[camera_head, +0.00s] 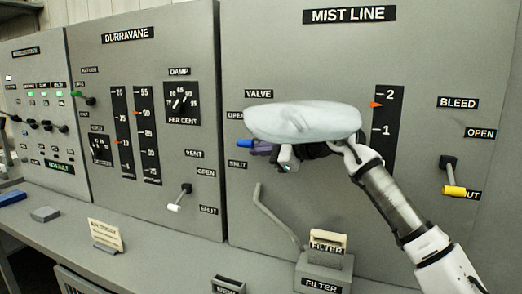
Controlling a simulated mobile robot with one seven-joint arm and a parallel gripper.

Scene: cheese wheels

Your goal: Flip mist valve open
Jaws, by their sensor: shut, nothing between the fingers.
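The mist valve's lever has a blue grip (245,143) that shows on the MIST LINE panel, left of my gripper. It sits below the VALVE label (259,94), at a height between the OPEN label (235,115) and the SHUT label (237,165), nearer SHUT. My gripper (262,148) is shut and empty, close beside the blue grip at its right. I cannot tell whether they touch. The lever's pivot is hidden behind my gripper and the pale rounded part of my arm above it.
A BLEED lever with a yellow grip (455,191) is at the right. A bent grey pipe (272,212) and a FILTER block (322,277) stand below my gripper. The DURRAVANE panel (140,60) with a white-tipped VENT lever (174,207) is at the left.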

